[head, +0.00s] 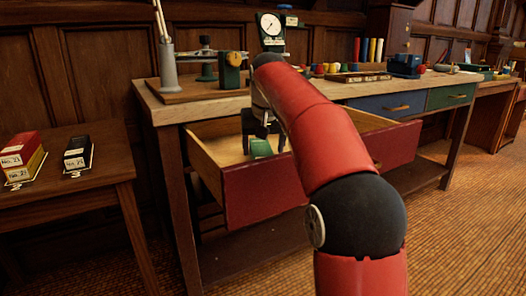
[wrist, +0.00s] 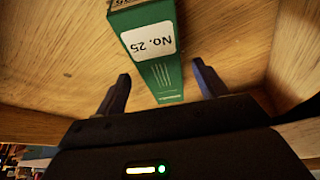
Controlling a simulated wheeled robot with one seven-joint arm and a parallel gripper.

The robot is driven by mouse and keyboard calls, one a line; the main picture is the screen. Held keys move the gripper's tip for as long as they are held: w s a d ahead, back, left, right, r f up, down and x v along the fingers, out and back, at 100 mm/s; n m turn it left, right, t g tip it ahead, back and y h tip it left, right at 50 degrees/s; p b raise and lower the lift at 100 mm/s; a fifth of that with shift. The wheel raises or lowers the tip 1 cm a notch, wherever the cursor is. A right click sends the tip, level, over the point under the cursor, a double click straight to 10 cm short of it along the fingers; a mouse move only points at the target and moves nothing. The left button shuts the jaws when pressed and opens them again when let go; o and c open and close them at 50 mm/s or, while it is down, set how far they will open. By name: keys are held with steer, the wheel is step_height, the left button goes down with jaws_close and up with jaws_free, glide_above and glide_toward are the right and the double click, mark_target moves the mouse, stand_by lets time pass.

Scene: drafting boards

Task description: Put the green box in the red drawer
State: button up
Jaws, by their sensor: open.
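The red drawer (head: 265,192) is pulled out from under the workbench, its red front facing me and its bare wooden inside visible. The green box (head: 261,148) is inside the drawer. In the wrist view the green box (wrist: 152,50) has a white label reading "No. 25". My gripper (head: 264,140) reaches down into the drawer at the box. In the wrist view its two fingers (wrist: 160,78) are spread, one on each side of the near end of the box, with gaps between. My red arm hides part of the drawer front and its right side.
The drawer's wooden side walls stand close around my gripper. The workbench top (head: 180,113) above carries a lamp, a dial gauge (head: 271,28) and several small items. A blue drawer (head: 385,106) and a green drawer (head: 451,95) are shut. A side table at left holds red-yellow and black boxes (head: 77,152).

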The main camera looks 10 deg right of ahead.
steer(key=p+v, duration=0.2)
steer(key=v, duration=0.6)
steer(key=shift+r, duration=0.35)
steer(key=shift+s, duration=0.1)
